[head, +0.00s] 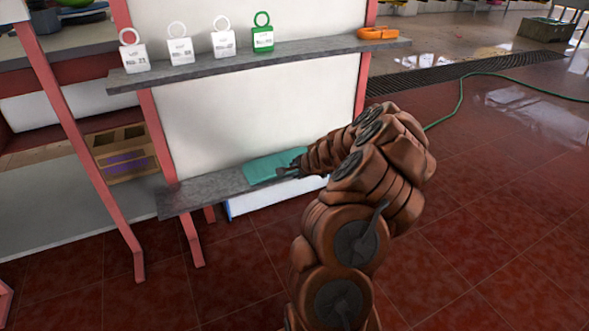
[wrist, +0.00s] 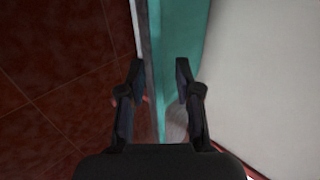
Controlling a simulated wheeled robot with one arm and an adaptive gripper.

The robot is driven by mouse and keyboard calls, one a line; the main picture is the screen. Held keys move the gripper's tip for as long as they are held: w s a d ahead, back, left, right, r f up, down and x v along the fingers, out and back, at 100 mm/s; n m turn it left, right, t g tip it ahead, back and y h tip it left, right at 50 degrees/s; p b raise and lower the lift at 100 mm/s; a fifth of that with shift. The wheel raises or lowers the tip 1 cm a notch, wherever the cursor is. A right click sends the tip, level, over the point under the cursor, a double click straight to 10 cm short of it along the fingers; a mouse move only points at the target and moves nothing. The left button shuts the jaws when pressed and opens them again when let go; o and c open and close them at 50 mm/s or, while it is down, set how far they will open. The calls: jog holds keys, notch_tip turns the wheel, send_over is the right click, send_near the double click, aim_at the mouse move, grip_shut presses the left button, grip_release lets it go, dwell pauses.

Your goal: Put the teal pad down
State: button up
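The teal pad (head: 272,168) lies flat on the grey lower shelf (head: 205,192), near its right end. It also shows in the wrist view (wrist: 185,30) as a teal strip running beyond and between my fingers. My gripper (head: 290,171) is at the pad's right end, low over the shelf. In the wrist view my gripper (wrist: 158,68) has its two dark fingers apart, with a clear gap between them. Nothing is seen clamped in that gap. Whether a finger touches the pad cannot be told.
The upper shelf (head: 200,72) above holds three white ringed tags (head: 181,50), a green ringed tag (head: 263,38) and an orange item (head: 378,33). A white back panel (head: 255,115) stands behind the lower shelf. A cardboard box (head: 125,153) sits at left. The lower shelf's left part is bare.

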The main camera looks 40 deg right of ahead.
jog(key=p+v, duration=0.2)
jog(key=v, duration=0.5)
jog(key=w+a+r+n+t+y, duration=0.1)
jog(key=w+a+r+n+y, duration=0.2)
jog(key=a, duration=0.5)
jog(key=w+a+r+n+y, duration=0.1)
jog(key=w+a+r+n, duration=0.1)
jog(key=a+r, duration=0.35)
jog(key=s+a+r+n+g+y, duration=0.15)
jog(key=a+n, duration=0.25)
jog(key=a, duration=0.7)
jog(key=s+a+r+n+g+y, duration=0.1)
jog(key=s+a+n+y, duration=0.15)
jog(key=a, duration=0.75)
jog(key=s+a+n+g, duration=0.35)
jog(key=s+a, duration=0.25)
jog(key=s, duration=0.3)
jog(key=s+a+n+g, duration=0.3)
jog(key=s+a+n, duration=0.15)
jog(key=s, duration=0.35)
jog(key=s+d+n+g+h, duration=0.2)
jog(key=s+d+g+h, duration=0.1)
jog(key=s, duration=1.3)
jog(key=shift+s+d+r+g+h, duration=0.2)
jog(key=shift+s+r+g+h, duration=0.15)
jog(key=shift+g+h, duration=0.45)
jog(key=shift+w+r+n+p, duration=0.1)
jog(key=shift+r+n+p, duration=0.05)
jog(key=shift+n+p, duration=0.15)
